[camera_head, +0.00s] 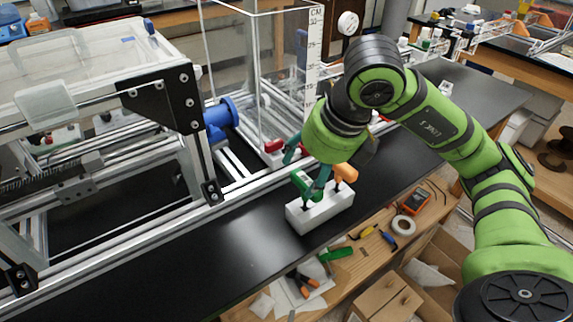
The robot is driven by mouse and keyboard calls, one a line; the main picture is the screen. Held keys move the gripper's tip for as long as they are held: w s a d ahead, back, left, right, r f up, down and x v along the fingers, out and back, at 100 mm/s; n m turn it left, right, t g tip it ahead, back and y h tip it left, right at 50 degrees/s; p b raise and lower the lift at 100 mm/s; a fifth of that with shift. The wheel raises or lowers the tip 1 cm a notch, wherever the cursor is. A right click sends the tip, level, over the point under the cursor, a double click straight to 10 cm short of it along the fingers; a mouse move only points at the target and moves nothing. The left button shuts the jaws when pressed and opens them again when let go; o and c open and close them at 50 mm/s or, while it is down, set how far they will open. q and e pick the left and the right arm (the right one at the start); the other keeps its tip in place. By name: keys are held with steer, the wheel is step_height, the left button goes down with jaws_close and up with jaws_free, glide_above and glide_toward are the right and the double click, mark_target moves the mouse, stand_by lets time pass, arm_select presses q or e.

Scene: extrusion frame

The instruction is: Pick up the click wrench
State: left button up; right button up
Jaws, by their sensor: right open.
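A white block holder (322,214) stands on the black bench top in the middle of the head view. Two tools stand upright in it, one with a green handle (303,182) and one with an orange handle (346,172). I cannot tell for sure which is the click wrench. My right gripper (303,174) comes down over the holder from above. Its teal fingers are apart, with the green handle close to them. Whether they touch it is unclear. The lower shafts of the tools are hidden in the holder. My left gripper is not in view.
An aluminium extrusion frame (120,232) fills the left side, with a clear tank (262,60) behind the holder. A lower wooden shelf in front holds an orange meter (415,201), a tape roll (403,226) and pliers (303,285). The black bench top (215,262) left of the holder is clear.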

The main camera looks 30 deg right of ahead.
mark_target(304, 181)
steer(key=shift+w+d+h, duration=0.3)
steer(key=shift+w+d, duration=0.1)
steer(key=shift+d, duration=0.2)
steer(key=shift+f, duration=0.1)
steer(key=shift+s+a+f+p, duration=0.1)
steer(key=shift+s+f+p, duration=0.3)
steer(key=shift+f, duration=0.2)
steer(key=x, duration=0.1)
steer(key=p+x, duration=0.1)
steer(key=shift+w+a+f, duration=0.15)
steer(key=shift+a+f, duration=0.05)
steer(key=shift+f, duration=0.1)
steer(key=shift+x, duration=1)
steer(key=shift+w, duration=0.15)
steer(key=c, duration=1.2)
steer(key=shift+c, duration=0.3)
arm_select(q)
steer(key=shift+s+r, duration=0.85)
arm_select(e)
steer(key=shift+r, duration=0.1)
